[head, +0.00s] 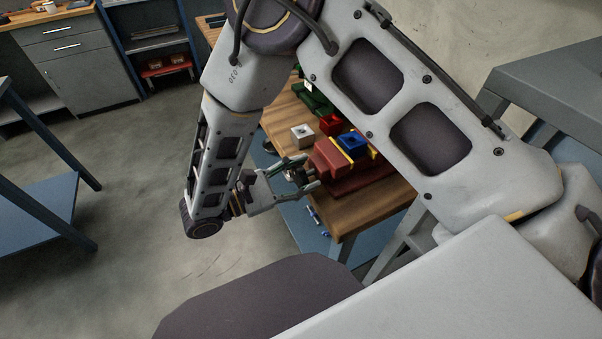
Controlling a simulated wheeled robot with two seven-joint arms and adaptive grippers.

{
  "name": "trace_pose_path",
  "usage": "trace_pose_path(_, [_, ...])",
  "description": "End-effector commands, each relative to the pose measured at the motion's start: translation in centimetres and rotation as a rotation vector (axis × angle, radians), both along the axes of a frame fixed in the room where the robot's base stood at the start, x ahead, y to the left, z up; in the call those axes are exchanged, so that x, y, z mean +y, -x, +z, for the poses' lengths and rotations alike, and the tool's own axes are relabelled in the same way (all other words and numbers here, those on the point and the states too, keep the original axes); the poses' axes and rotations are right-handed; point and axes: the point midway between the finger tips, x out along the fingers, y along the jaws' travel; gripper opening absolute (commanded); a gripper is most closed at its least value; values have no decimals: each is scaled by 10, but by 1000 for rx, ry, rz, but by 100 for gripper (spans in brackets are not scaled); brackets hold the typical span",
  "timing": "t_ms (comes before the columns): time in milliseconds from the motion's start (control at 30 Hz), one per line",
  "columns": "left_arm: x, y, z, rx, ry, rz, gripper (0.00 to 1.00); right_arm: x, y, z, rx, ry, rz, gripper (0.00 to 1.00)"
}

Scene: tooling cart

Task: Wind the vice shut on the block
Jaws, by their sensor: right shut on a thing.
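The red vice (328,157) stands on the wooden cart top, with yellow strips at its jaws. A blue block (353,142) sits at the jaws between the yellow strips. I cannot tell whether any gap is left beside it. My right gripper (305,174) reaches in from the left side of the vice, at the vice's near end. It is shut on the vice handle, which is small and mostly hidden by the fingers. My left gripper is not in view.
On the wooden cart top (369,211) a pale square piece (302,135), a red piece (330,124) and a green thing (314,101) stand behind the vice. My right arm hides part of the cart. Open floor (130,190) lies to the left, with a blue-shelved table (35,205) beyond.

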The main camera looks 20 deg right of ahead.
Motion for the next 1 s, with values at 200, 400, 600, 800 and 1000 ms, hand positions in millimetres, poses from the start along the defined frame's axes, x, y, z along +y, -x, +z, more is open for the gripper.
trace_pose_path(200, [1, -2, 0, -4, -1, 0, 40, 1, 1, -1, -40, -3, 1, 23])
trace_pose_path(400, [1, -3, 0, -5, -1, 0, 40, 1, 1, -1, -45, -3, 1, 23])
trace_pose_path(600, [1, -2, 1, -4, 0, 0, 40, 1, 1, -1, -44, -3, 1, 48])
trace_pose_path(800, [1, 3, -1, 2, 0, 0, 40, 1, 1, -1, -44, -3, 1, 69])
trace_pose_path(1000, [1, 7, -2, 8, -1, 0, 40, 0, 1, -1, -44, -3, 1, 69])
